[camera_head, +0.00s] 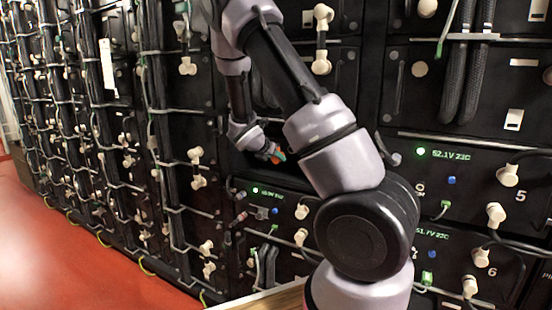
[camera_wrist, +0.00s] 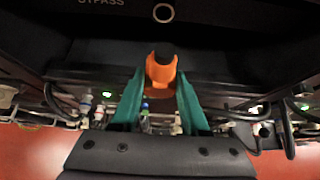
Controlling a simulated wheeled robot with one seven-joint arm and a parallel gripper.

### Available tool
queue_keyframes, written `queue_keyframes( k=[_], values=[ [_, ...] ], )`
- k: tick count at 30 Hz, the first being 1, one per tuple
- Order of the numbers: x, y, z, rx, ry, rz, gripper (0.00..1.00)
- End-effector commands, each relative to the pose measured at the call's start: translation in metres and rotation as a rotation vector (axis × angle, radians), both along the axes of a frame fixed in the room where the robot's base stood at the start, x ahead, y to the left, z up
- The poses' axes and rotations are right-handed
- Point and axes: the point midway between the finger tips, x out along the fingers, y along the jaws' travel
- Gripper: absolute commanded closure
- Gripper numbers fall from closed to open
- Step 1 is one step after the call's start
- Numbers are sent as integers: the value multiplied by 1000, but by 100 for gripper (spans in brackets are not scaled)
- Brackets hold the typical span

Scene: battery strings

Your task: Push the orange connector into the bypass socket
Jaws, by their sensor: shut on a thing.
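My gripper (camera_wrist: 160,88) has two teal fingers. They are shut on the orange connector (camera_wrist: 161,73), which sticks out past the fingertips in the wrist view. A pale ring (camera_wrist: 163,12) with a dark centre, likely the bypass socket, is at the top of the wrist view, right of the lettering "BYPASS". The connector's far end shows below the ring in the picture, apart from it. In the head view my gripper (camera_head: 268,151) is small, in front of the black racks, with a bit of orange (camera_head: 279,154) at its tip. The socket cannot be made out there.
Black battery modules (camera_head: 460,180) with cream plugs (camera_head: 508,175) and green readouts stand at the right. Cables loop in front of the racks (camera_head: 170,120) at the left. Red floor (camera_head: 60,250) is open at lower left. A wooden edge (camera_head: 270,300) shows at the bottom.

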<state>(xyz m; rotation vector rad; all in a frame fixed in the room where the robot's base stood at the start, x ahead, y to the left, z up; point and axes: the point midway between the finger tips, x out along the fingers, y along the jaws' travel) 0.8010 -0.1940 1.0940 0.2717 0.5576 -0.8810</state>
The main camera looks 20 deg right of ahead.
Motion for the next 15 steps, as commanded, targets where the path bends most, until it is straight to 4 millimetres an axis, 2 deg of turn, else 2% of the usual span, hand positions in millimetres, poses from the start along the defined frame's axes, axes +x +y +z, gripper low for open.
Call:
queue_keyframes(
  k=[15],
  values=[
    [25, -32, 0, 0, -1, -2, 100]
  ],
)
